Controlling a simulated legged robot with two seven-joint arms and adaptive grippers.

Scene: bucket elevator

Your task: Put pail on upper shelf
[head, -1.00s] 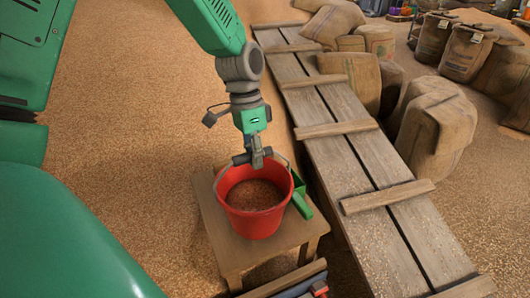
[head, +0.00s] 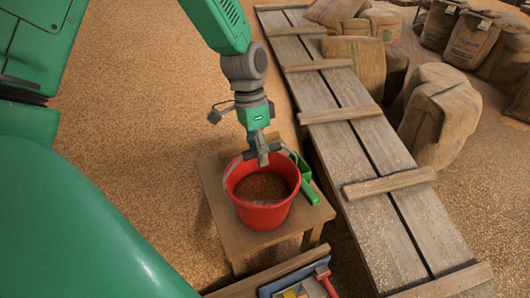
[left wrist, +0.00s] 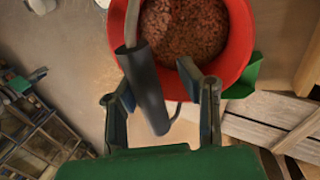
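The red pail (head: 263,216), filled with brown grain, stands upright on a small wooden stool (head: 225,218). Its wire handle is raised, with a dark grip (left wrist: 146,90) in the middle. My left gripper (head: 262,158) is over the pail's far rim at the handle. In the left wrist view my left gripper's two fingers (left wrist: 157,75) are spread on either side of the grip, with a gap visible on the right. The pail (left wrist: 240,35) also shows there beyond the fingers. I cannot identify an upper shelf. My right gripper is out of view.
A green scoop (head: 304,183) is at the pail's right side. A cleated plank ramp (head: 365,165) runs close by on the right, with burlap sacks (head: 437,115) beyond. A tool tray (head: 296,287) is at the bottom edge. Grain-covered floor lies open on the left.

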